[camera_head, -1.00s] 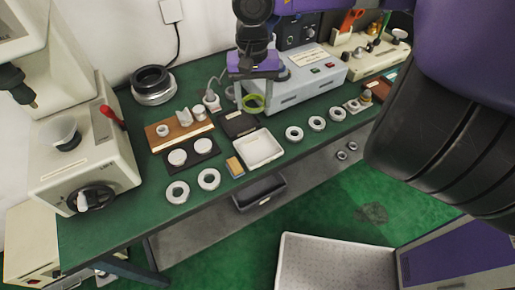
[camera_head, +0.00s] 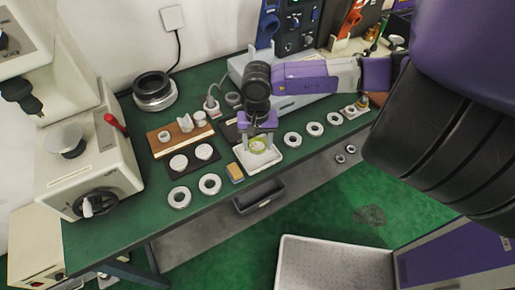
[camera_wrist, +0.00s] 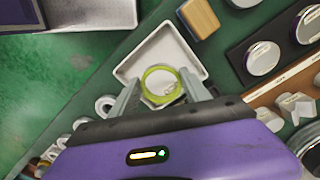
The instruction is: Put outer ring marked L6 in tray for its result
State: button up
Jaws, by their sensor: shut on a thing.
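My gripper (camera_head: 258,146) is shut on a yellow-green ring (camera_head: 258,145). In the wrist view the ring (camera_wrist: 147,78) sits between the two fingers of my gripper (camera_wrist: 160,88). The ring is over the white tray (camera_head: 263,158) on the green bench; this tray (camera_wrist: 196,57) shows below it in the wrist view. I cannot tell whether the ring touches the tray floor. No L6 mark on the ring is legible. The grey rings on the bench, such as the one near the front edge (camera_head: 179,197), have no legible marks either.
An orange-and-grey block (camera_head: 235,172) lies left of the white tray. A dark bin (camera_head: 262,195) hangs below the bench's front edge. A black pad with two pale discs (camera_head: 190,160) and a wooden stand (camera_head: 176,137) are to the left. Several rings lie right of the tray.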

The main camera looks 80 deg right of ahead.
aim_at(257, 146)
jog(key=shift+f, duration=1.85)
jog(key=shift+f, duration=0.15)
jog(key=o, duration=1.6)
